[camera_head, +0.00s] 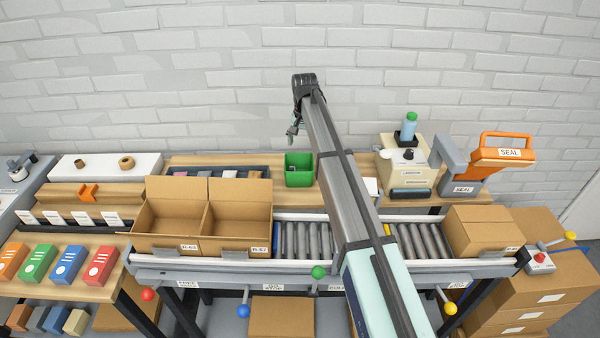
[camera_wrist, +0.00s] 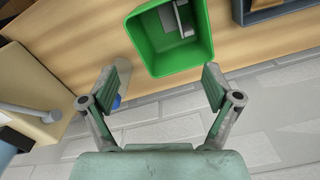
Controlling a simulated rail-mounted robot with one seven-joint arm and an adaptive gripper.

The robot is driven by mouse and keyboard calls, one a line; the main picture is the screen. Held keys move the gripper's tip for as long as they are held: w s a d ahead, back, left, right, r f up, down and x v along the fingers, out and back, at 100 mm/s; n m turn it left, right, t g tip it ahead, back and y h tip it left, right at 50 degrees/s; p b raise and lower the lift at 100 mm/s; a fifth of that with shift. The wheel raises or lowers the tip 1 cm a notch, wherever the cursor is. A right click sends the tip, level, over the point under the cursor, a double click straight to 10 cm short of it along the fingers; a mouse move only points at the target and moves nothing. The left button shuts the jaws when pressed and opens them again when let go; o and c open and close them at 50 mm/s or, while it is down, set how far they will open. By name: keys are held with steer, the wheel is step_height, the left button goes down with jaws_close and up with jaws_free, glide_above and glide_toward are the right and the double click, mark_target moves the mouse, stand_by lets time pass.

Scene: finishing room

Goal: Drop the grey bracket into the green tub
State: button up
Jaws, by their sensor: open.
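The green tub (camera_head: 298,178) stands on the wooden bench behind the roller conveyor; it also shows at the top of the wrist view (camera_wrist: 146,45). The grey bracket (camera_wrist: 182,20) lies inside the tub, against its floor, partly cut off by the picture's top edge. My gripper (camera_wrist: 160,80) is open and empty, its two fingers spread apart. In the head view my gripper (camera_head: 293,131) hangs above the bench near the tub, small and partly hidden by the arm. It is clear of the tub and the bracket.
Two open cardboard boxes (camera_head: 168,217) stand on the conveyor (camera_head: 300,240) at left, a closed box (camera_head: 484,232) at right. A cream machine (camera_head: 407,165) and an orange sealer (camera_head: 503,151) stand right of the tub. A dark tray (camera_head: 255,172) lies left of it.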

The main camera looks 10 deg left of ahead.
step_height(320, 180, up, 6)
steer(key=shift+r, duration=0.25)
stand_by(0.4)
